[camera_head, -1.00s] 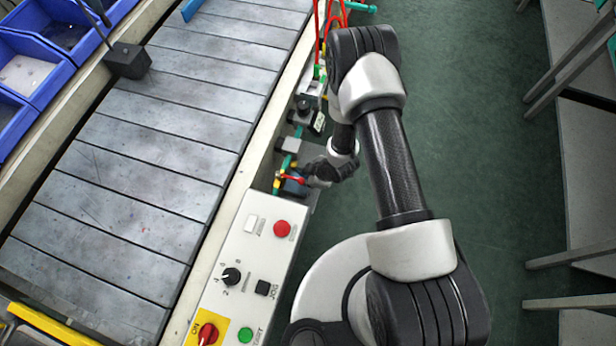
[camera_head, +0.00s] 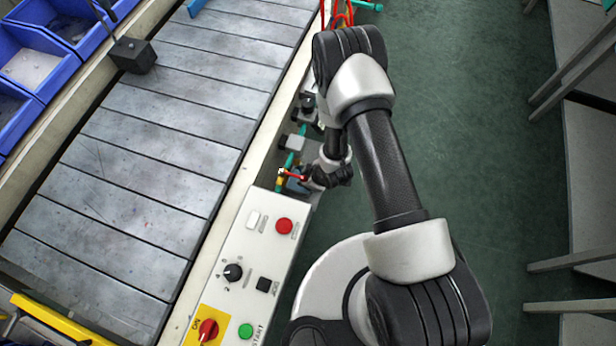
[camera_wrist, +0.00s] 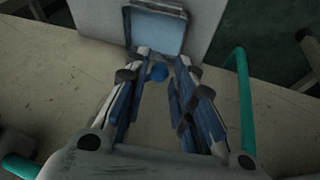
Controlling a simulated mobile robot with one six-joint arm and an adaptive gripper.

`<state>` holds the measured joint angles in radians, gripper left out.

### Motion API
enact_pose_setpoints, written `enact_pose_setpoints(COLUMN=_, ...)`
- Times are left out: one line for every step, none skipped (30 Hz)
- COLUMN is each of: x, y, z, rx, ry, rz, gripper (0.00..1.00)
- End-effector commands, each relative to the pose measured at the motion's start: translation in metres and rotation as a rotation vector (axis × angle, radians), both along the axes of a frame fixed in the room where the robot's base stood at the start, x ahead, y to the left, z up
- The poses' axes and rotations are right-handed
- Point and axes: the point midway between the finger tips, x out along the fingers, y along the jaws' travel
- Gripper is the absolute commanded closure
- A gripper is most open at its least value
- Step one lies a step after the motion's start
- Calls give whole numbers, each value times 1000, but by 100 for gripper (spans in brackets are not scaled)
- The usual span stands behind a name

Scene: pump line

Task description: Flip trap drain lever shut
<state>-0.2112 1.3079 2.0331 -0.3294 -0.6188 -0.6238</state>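My gripper (camera_wrist: 162,68) is open in the wrist view, its two fingers apart. A small round blue piece (camera_wrist: 158,74) shows between the fingers; I cannot tell whether they touch it. Just beyond the fingertips is a pale block with a blue window (camera_wrist: 157,30). In the head view, a small red lever (camera_head: 291,174) is at the line's right edge, just left of my gripper (camera_head: 304,183). I cannot tell whether the red lever or the blue piece is the trap drain lever. The fingertips are hard to make out in the head view.
A control panel (camera_head: 238,250) with knobs and buttons lies just below the gripper in the head view. The slatted conveyor (camera_head: 140,170) is to the left. A teal pipe (camera_wrist: 243,100) rises right of the fingers. Green floor (camera_head: 470,180) is free at right.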

Motion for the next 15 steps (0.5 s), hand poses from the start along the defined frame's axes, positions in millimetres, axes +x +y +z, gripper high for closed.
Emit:
enact_pose_setpoints(x=0, y=0, z=0, rx=0, ry=0, rz=0, gripper=70)
enact_pose_setpoints(x=0, y=0, z=0, rx=0, ry=0, rz=0, gripper=68)
enact_pose_setpoints(x=0, y=0, z=0, rx=0, ry=-1, rz=0, gripper=66)
enact_pose_setpoints(x=0, y=0, z=0, rx=0, ry=-1, rz=0, gripper=64)
enact_pose_setpoints(x=0, y=0, z=0, rx=0, ry=-1, rz=0, gripper=62)
enact_pose_setpoints(x=0, y=0, z=0, rx=0, ry=-1, rz=-1, gripper=62)
enact_pose_setpoints(x=1, y=0, z=0, rx=0, ry=-1, rz=-1, gripper=62)
enact_pose_setpoints(x=1, y=0, z=0, rx=0, ry=-1, rz=-1, gripper=62)
enact_pose_setpoints(x=1, y=0, z=0, rx=0, ry=-1, rz=-1, gripper=62)
enact_pose_setpoints(x=1, y=0, z=0, rx=0, ry=-1, rz=-1, gripper=62)
enact_pose_setpoints(x=1, y=0, z=0, rx=0, ry=-1, rz=-1, gripper=62)
enact_pose_setpoints(x=1, y=0, z=0, rx=0, ry=-1, rz=-1, gripper=62)
enact_pose_setpoints(x=1, y=0, z=1, rx=0, ry=-1, rz=-1, gripper=62)
enact_pose_setpoints(x=1, y=0, z=1, rx=0, ry=-1, rz=-1, gripper=62)
enact_pose_setpoints(x=0, y=-1, z=3, rx=1, ry=-2, rz=-1, gripper=62)
